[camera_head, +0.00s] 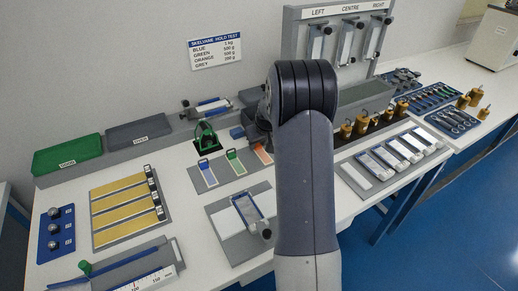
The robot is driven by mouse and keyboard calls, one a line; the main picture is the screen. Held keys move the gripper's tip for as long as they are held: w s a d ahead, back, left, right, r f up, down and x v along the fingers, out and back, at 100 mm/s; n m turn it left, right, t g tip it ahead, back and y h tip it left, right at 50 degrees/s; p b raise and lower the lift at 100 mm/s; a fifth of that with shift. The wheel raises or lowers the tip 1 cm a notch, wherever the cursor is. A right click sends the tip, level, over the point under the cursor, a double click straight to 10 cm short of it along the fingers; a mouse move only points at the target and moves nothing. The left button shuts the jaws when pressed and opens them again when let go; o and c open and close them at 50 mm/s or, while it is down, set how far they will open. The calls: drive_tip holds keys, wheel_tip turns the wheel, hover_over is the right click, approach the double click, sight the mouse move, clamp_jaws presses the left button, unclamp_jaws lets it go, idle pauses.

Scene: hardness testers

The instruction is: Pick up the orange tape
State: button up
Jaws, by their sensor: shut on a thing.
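The orange tape (263,155) is a short strip at the right end of a row of tape strips, beside the green tape (236,162) and the blue tape (207,173). My gripper (258,138) is at the far end of the orange tape, mostly hidden behind my own arm. It is shut on the orange tape, though the fingertips are hard to make out. The orange tape's near end shows close to the grey mat; I cannot tell if it is clear of it.
A green-handled tool (206,139) stands left of my gripper. Green (68,154) and dark grey (140,132) trays are at the back left. Brass weights (362,124) and a grey stand (345,40) marked LEFT, CENTRE, RIGHT are to the right. White bench shows between mats.

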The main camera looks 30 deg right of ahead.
drive_tip(key=c, duration=0.3)
drive_tip(key=shift+r, duration=0.1)
